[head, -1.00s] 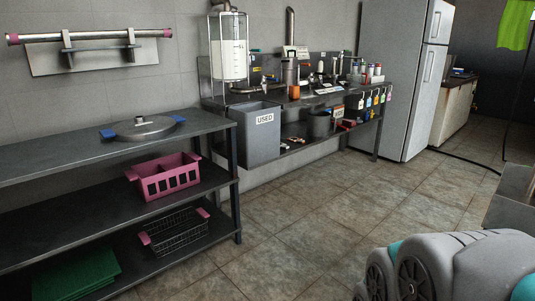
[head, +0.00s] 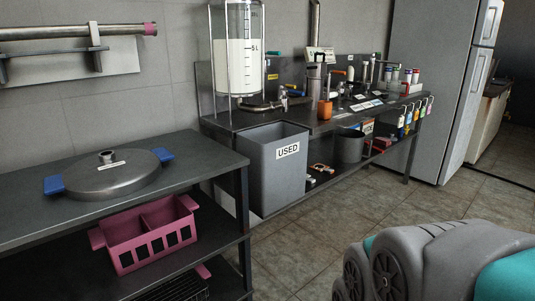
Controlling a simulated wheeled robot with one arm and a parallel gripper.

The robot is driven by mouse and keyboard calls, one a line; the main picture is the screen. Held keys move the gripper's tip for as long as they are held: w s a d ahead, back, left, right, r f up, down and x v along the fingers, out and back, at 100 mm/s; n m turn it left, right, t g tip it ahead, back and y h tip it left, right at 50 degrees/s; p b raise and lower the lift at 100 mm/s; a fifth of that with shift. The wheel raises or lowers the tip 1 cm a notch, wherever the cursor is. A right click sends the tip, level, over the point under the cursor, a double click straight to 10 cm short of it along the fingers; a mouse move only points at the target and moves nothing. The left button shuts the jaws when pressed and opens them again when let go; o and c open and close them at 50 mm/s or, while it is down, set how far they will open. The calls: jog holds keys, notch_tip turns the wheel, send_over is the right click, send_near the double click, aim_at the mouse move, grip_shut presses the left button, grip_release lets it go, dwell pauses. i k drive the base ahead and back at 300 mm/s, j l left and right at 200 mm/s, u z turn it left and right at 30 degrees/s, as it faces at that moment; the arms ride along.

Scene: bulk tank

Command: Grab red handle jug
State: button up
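I cannot make out a jug with a red handle for certain. On the far steel counter (head: 225,122) several small vessels and tools stand close together. Among them are an orange cup (head: 325,110) and a tall metal cylinder (head: 314,82) behind it. Small red and orange parts show further right, too small to tell whether one is a jug handle. My gripper's fingers are not in view. A grey and teal part of my arm fills the lower right corner, well short of the counter.
A grey bin marked USED (head: 262,165) stands below the counter's left end, by a clear tank (head: 238,50). A dark shelf at left holds a blue-handled lid (head: 112,180) and pink basket (head: 150,240). The tiled floor (head: 305,235) between is clear.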

aim_at(393, 86)
jog(key=i+l+z, duration=0.15)
jog(key=i+z, duration=0.7)
jog(key=i+j+z, duration=0.1)
jog(key=i+z, duration=0.3)
jog(key=k, duration=0.05)
